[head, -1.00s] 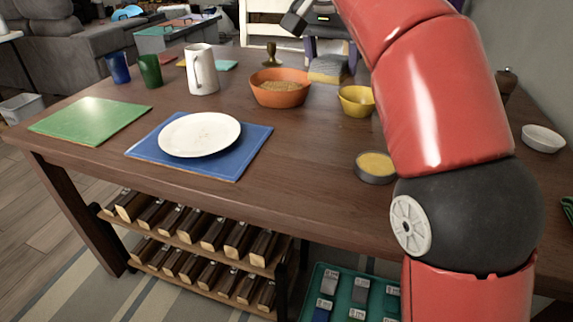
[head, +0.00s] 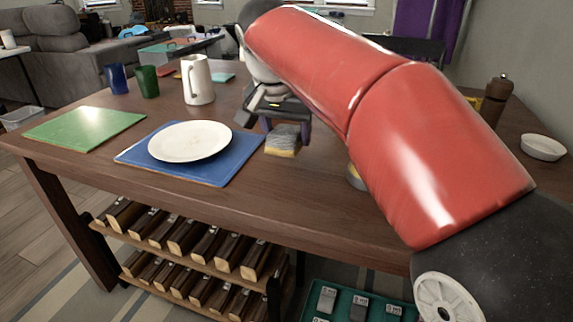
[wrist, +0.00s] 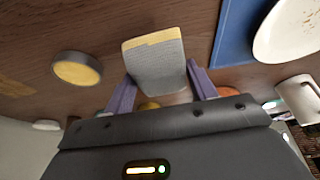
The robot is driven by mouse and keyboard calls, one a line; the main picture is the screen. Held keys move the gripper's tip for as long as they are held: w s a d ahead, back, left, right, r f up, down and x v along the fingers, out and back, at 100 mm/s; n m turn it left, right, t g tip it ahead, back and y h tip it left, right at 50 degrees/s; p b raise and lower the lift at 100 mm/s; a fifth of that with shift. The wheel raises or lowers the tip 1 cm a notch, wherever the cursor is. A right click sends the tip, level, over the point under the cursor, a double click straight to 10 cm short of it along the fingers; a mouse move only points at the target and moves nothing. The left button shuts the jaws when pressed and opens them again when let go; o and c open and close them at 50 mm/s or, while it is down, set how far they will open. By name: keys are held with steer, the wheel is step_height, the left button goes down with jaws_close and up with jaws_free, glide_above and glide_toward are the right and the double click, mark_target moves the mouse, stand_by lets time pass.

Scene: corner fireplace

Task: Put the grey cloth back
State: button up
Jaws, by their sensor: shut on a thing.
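The grey cloth (head: 283,142) looks like a flat grey piece with a yellow band along one end. My gripper (head: 287,127) is shut on it, with one purple finger on either side. In the wrist view the cloth (wrist: 156,65) sticks out beyond the fingertips of my gripper (wrist: 161,80), yellow end outward. It is over the wooden table (head: 255,190), just right of the blue placemat. I cannot tell whether it touches the tabletop.
A white plate (head: 190,141) lies on the blue placemat (head: 219,172). A green mat (head: 84,128), a white pitcher (head: 198,80) and two cups stand left. A round tin (wrist: 77,70) with yellow contents is nearby. A pepper mill (head: 495,100) and white bowl (head: 543,147) stand right.

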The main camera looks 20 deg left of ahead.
mark_target(287, 173)
steer(key=shift+f+b, duration=0.45)
steer(key=shift+f, duration=2.45)
steer(key=shift+f, duration=0.1)
steer(key=o, duration=0.9)
steer(key=shift+r, duration=0.2)
steer(key=p+v, duration=0.2)
steer(key=v, duration=1)
steer(key=shift+s+f, duration=0.1)
